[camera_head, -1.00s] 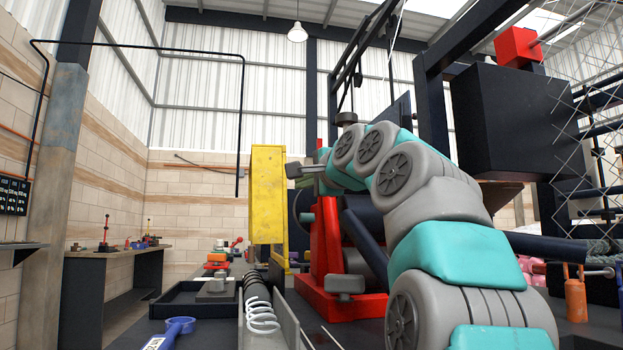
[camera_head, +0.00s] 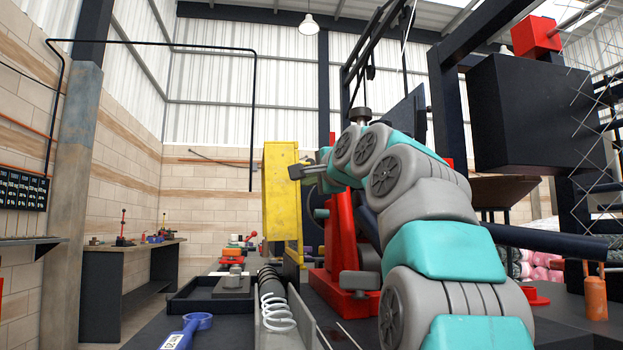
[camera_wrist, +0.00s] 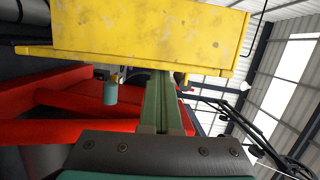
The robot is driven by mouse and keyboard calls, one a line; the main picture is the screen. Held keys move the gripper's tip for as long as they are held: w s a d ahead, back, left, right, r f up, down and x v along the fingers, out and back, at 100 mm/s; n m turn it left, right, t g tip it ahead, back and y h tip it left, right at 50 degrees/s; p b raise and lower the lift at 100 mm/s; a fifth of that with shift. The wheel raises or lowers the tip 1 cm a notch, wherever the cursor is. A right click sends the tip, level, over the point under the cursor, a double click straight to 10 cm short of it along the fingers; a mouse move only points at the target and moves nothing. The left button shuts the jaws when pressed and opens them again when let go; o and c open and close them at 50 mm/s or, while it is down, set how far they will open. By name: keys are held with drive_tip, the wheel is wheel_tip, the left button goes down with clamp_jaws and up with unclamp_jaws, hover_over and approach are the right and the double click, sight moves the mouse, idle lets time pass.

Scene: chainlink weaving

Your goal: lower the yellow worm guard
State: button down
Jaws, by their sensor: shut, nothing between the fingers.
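The yellow worm guard (camera_head: 280,205) stands upright as a tall scuffed panel beside the red machine frame (camera_head: 341,230) in the head view. My gripper (camera_head: 294,172) is at the upper right part of the guard and overlaps its right edge in the picture. In the wrist view the guard (camera_wrist: 150,38) spans the top. My shut green fingers (camera_wrist: 162,88) reach to its lower edge, with nothing held between them. I cannot tell whether the fingertips touch the guard. The guard's hinge is not clear to see.
A large dark box (camera_head: 535,112) hangs at the right. The space left of the guard is open.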

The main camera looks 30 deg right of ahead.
drive_tip(key=w+a+f+n+g+h+p, duration=0.1)
drive_tip(key=w+a+f+n+g+p, duration=0.2)
drive_tip(key=a+n, duration=0.65)
drive_tip(key=w+a+f+n+h+b, duration=0.2)
drive_tip(key=a+f+n, duration=0.3)
drive_tip(key=a+f, duration=0.3)
drive_tip(key=shift+a+f+h, duration=0.3)
drive_tip(key=shift+a+f, duration=0.1)
drive_tip(key=shift+f, duration=1.4)
